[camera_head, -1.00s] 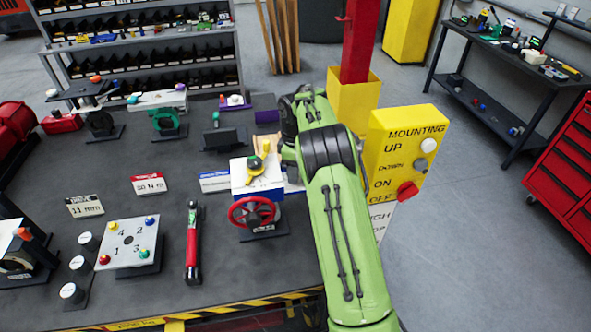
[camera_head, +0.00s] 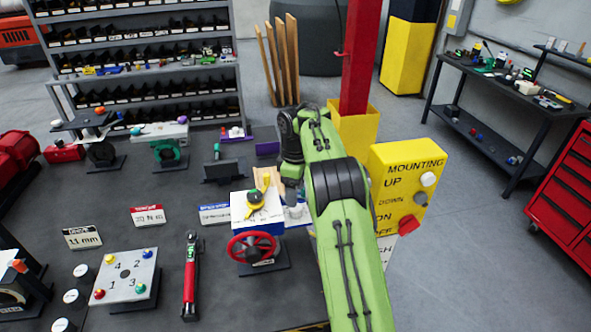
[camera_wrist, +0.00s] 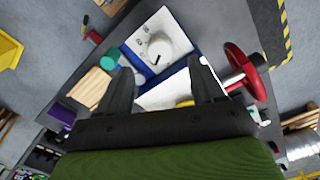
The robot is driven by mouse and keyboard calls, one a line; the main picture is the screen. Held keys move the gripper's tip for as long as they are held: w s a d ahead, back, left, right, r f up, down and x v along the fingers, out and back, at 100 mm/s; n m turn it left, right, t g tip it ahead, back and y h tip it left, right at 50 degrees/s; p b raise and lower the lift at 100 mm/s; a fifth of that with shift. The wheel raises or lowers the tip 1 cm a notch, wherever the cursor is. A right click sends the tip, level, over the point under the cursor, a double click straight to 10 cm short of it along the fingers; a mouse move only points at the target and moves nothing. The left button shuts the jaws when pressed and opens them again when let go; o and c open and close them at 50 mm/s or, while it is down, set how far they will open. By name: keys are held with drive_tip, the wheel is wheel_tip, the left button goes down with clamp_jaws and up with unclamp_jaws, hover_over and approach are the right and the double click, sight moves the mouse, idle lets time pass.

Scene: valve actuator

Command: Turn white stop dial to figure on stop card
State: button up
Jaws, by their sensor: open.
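The white stop dial (camera_wrist: 161,46) shows in the wrist view as a round white knob with a black mark, on a white plate with small printed figures. My gripper (camera_wrist: 162,65) is open, its two dark fingers spread below the dial in the picture, with nothing between them. In the head view the actuator (camera_head: 258,208) has a white top, blue sides, a yellow pointer and a red handwheel (camera_head: 252,246).
The red handwheel (camera_wrist: 247,70) is close to the right finger in the wrist view. A wooden block (camera_wrist: 88,87) lies to the left. A yellow control box (camera_head: 402,185) stands right of my arm. A red-handled wrench (camera_head: 191,275) lies left of the handwheel.

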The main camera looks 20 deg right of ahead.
wheel_tip(320, 180, up, 10)
drive_tip(key=shift+r, duration=0.2)
idle(0.5)
drive_tip(key=s+a+r+m+t+b, duration=0.2)
drive_tip(key=s+a+r+m+b, duration=0.15)
drive_tip(key=s, duration=0.45)
drive_tip(key=s+a+r+m+t+b, duration=0.1)
drive_tip(key=s+a+r+m+b, duration=0.2)
drive_tip(key=s, duration=0.4)
drive_tip(key=s+a+f+m+t+b, duration=0.1)
drive_tip(key=s+a+f, duration=0.1)
drive_tip(key=s+f, duration=0.5)
drive_tip(key=s+a+f+m+t+b, duration=0.1)
drive_tip(key=s+a+f+m, duration=0.1)
drive_tip(key=s+f, duration=0.6)
drive_tip(key=s, duration=0.4)
drive_tip(key=shift+s+t, duration=0.3)
drive_tip(key=shift+s, duration=0.1)
